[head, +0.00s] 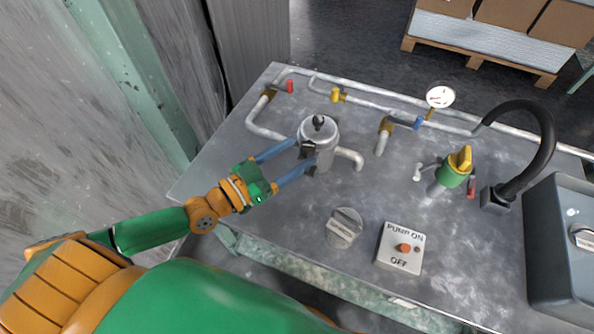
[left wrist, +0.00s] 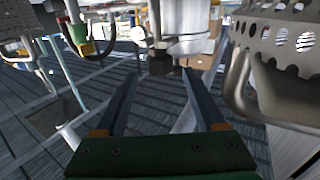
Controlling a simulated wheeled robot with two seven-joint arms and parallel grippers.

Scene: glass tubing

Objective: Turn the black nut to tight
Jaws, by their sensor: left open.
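A silver canister (head: 326,136) with a black knob (head: 319,121) on top stands on the metal bench. A small black piece, which looks like the black nut (head: 308,149), shows on its near left side. My left gripper (head: 305,158) is open, its two blue fingers reaching to the canister's side. In the left wrist view the open fingers (left wrist: 160,74) point at a dark block (left wrist: 160,61), seemingly the nut, below a pale cylinder (left wrist: 186,25). I cannot tell whether the fingers touch it. The right gripper is out of view.
Pipes with coloured valves and a gauge (head: 440,96) run along the back of the bench. A grey knob (head: 344,227) and a pump switch box (head: 401,248) are at the front. A green valve (head: 453,174) and a black tap (head: 545,135) stand to the right.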

